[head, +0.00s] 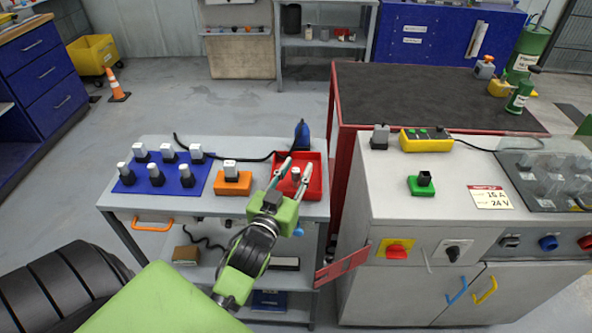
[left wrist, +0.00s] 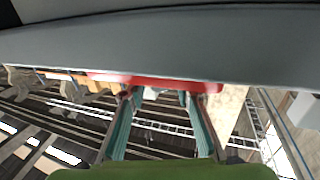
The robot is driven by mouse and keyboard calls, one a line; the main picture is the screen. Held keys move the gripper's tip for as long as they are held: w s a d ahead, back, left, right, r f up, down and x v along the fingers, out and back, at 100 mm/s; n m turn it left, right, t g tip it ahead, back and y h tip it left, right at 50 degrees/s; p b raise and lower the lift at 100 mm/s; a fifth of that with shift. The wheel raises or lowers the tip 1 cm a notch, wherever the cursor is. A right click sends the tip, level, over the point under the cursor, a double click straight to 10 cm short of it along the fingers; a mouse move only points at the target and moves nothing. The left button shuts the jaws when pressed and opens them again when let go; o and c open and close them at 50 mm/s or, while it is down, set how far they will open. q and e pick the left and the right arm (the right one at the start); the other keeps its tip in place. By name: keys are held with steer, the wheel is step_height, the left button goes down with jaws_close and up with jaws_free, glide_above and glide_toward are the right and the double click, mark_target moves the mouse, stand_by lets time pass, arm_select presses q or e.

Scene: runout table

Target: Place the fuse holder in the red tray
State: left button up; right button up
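The red tray (head: 313,190) sits at the right end of the grey side table. My left gripper (head: 293,170) is over the tray with its fingers spread apart. A small grey, pale-topped piece (head: 296,175), which looks like a fuse holder, shows in the tray between the fingers. I cannot tell whether either finger touches it. In the left wrist view the open fingers (left wrist: 161,95) point at the tray's red edge (left wrist: 205,85), with a whitish piece (left wrist: 151,92) between them. My right gripper is not in view.
Several similar pieces stand on a blue mat (head: 203,183), and one sits on an orange block (head: 232,187). A blue object (head: 302,134) with a black cable stands behind the tray. Right of it, a grey cabinet holds a green block (head: 421,188) and a yellow box (head: 426,144).

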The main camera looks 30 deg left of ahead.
arm_select(q)
steer(key=shift+s+r, duration=0.1)
steer(key=shift+r, duration=0.1)
steer(key=b+v, duration=0.1)
steer(key=v, duration=1)
steer(key=shift+s+d+b, duration=0.2)
steer(key=shift+s+b, duration=0.2)
